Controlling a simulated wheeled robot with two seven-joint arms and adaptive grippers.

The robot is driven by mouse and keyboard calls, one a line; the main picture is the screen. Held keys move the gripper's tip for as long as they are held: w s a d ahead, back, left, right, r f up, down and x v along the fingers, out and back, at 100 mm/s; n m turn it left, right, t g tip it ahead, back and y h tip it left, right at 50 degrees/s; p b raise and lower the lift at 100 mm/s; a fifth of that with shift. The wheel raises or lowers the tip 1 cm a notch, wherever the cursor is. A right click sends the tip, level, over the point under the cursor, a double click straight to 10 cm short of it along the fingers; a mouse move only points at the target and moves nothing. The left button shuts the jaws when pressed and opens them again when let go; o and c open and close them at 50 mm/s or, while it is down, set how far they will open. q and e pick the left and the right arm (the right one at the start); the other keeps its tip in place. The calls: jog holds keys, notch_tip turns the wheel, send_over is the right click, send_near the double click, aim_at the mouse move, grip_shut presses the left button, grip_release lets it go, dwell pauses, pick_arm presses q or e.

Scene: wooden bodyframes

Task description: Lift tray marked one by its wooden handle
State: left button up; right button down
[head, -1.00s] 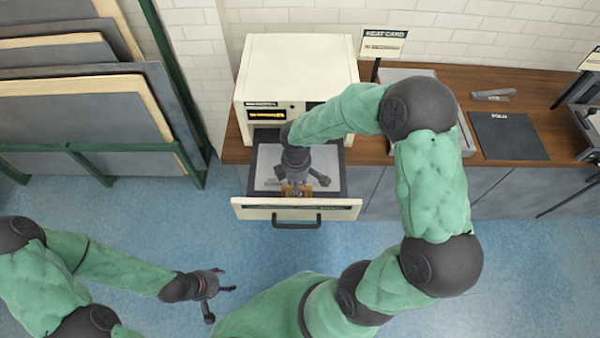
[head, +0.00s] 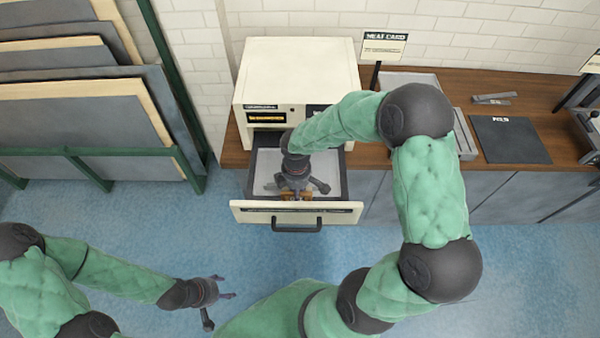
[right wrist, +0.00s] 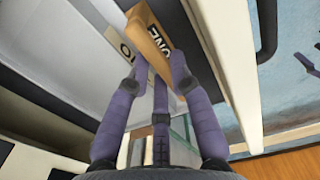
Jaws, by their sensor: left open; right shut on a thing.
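The tray (right wrist: 95,40) is light grey and lies inside the pulled-out drawer, where its pale floor also shows in the head view (head: 268,168). Its wooden handle (right wrist: 147,38) has a label reading ONE. My right gripper (right wrist: 158,72) is shut on this handle, with fingers on either side of it. In the head view the right gripper (head: 296,190) is over the drawer's front, and it hides most of the handle. My left gripper (head: 225,295) is open and empty above the floor at the lower left, far from the tray.
The cream cabinet (head: 295,75) stands on the wooden counter with its drawer front (head: 345,212) pulled out. A black sheet (head: 510,140) and a sign (head: 384,46) are on the right. Framed panels (head: 75,125) lean in a green rack at left.

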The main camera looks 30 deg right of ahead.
jog(key=shift+w+r, duration=0.1)
jog(key=shift+r, duration=0.1)
jog(key=shift+r+p, duration=1.15)
jog(key=shift+r, duration=0.35)
notch_tip(320, 180, up, 11)
jog(key=p, duration=0.9)
jog(key=shift+f, duration=0.15)
